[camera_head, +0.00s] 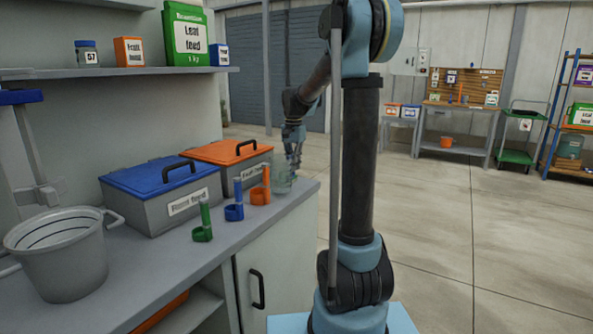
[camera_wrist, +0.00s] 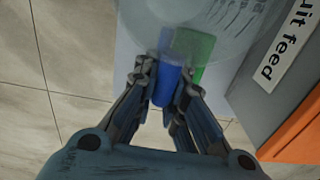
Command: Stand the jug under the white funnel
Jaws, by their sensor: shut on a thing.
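The clear, see-through jug (camera_head: 283,179) is at the far end of the grey counter, beside the orange-lidded box. In the wrist view the jug (camera_wrist: 215,22) fills the top, with dark marks on its wall. My gripper (camera_head: 294,160) is at the jug from above. In the wrist view my gripper (camera_wrist: 165,85) has its fingers closed around a blue upright grip (camera_wrist: 166,88), which appears to belong to the jug. Whether the jug touches the counter is unclear. I cannot make out the white funnel in either view.
Green (camera_head: 203,226), blue (camera_head: 234,204) and orange (camera_head: 261,190) holders with upright posts line the counter front. Behind stand blue-lidded (camera_head: 162,190) and orange-lidded (camera_head: 229,153) boxes. A grey bucket (camera_head: 62,265) and a blue-topped stand (camera_head: 30,140) are at left.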

